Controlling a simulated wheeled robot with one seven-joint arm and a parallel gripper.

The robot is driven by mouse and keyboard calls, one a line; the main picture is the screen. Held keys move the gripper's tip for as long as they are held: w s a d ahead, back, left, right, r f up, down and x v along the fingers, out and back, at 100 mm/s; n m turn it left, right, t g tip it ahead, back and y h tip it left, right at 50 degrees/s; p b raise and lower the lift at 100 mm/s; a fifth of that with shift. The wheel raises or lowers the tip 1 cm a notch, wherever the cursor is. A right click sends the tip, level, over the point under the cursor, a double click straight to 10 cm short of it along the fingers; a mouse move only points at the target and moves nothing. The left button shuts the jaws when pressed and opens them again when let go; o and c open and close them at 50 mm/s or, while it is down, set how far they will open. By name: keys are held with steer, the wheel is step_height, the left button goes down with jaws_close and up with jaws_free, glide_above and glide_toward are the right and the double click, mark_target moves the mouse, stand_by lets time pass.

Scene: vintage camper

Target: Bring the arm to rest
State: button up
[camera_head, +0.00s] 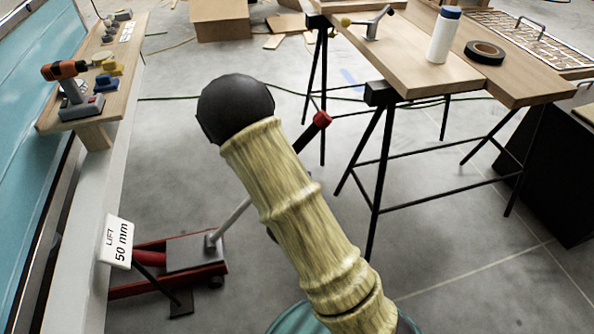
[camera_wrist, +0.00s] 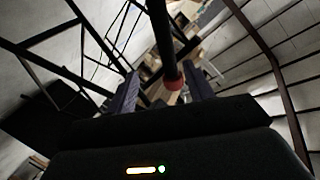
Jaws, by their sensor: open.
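My arm (camera_head: 300,225) fills the middle of the head view, in a ribbed tan cover with a black rounded joint at its upper end. My gripper (camera_wrist: 162,76) is seen in the wrist view, its two dark ridged fingers apart. A dark bar with a red end (camera_wrist: 172,83) shows between the fingers; I cannot tell whether it touches them. It looks like the handle of the red floor jack (camera_head: 195,250), whose red-tipped end (camera_head: 320,119) shows beside my arm in the head view. In the head view my gripper is hidden behind my arm.
A trestle table (camera_head: 415,60) with a white bottle (camera_head: 443,35) and black tape roll (camera_head: 484,51) stands at upper right. A narrow shelf (camera_head: 95,115) with an orange drill (camera_head: 65,70) runs along the left wall.

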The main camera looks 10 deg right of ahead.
steer(key=shift+s+a+r, duration=0.1)
steer(key=shift+s+a, duration=0.05)
steer(key=shift+s, duration=0.15)
stand_by(0.4)
steer(key=s+r+n+g+y+p, duration=0.1)
steer(key=s+r+n+g+y, duration=0.25)
steer(key=s+n+g, duration=0.4)
steer(key=s+r+n+g+y, duration=0.2)
steer(key=s+r+n+g, duration=0.2)
steer(key=s, duration=0.6)
steer(key=w+p+v, duration=0.2)
steer(key=p+v, duration=0.9)
steer(key=p, duration=0.1)
steer(key=w+r+p+v, duration=0.1)
steer(key=w+p+v, duration=0.2)
steer(key=p+v, duration=0.9)
steer(key=w+d+r+p+v, duration=0.1)
steer(key=w+p+v, duration=0.2)
steer(key=p+v, duration=0.9)
steer(key=shift+w+d+r+p, duration=0.2)
steer(key=shift+w+r+p, duration=0.05)
steer(key=shift+w+p, duration=0.15)
